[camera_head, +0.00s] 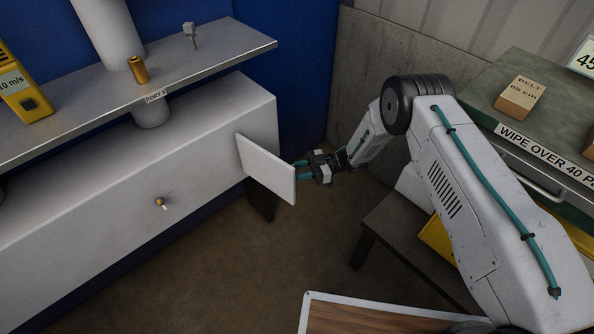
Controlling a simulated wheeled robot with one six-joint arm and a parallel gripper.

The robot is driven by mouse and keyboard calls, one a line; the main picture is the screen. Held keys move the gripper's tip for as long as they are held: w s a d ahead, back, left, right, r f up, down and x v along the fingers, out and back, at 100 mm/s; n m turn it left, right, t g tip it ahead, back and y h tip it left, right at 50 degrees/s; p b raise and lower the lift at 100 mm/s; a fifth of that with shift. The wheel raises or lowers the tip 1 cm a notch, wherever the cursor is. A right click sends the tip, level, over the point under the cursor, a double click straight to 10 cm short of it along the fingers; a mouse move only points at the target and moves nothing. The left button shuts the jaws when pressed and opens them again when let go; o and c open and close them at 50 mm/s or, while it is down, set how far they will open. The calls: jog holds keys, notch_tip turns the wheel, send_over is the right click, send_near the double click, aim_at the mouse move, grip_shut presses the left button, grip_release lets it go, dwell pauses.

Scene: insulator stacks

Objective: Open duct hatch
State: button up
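The duct is a long pale grey box (90,195) under the shelf at the left. The hatch (267,172) is a flat white panel near the duct's right end. It stands out at an angle from the duct's front face, so it is at least partly open. Any opening and handle are hidden. My gripper (299,170) is at the right edge of the hatch, with teal fingers pointing left toward it. The fingertips are partly hidden by the panel, so I cannot tell whether they touch or hold anything.
A metal shelf (95,112) above the duct carries a brass cylinder (138,70) and a yellow meter (22,88). A small brass knob (160,202) is on the duct front. A green cabinet (490,90) and dark bench (405,235) stand right. Floor before the hatch is clear.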

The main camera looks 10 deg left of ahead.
jog(key=shift+r, duration=0.1)
jog(key=s+d+r, duration=0.2)
jog(key=s+d, duration=0.1)
jog(key=s, duration=0.4)
jog(key=s+d+r, duration=0.2)
jog(key=s+d, duration=0.1)
jog(key=s, duration=0.4)
jog(key=shift+s+d+r, duration=0.25)
jog(key=shift+d+r, duration=0.15)
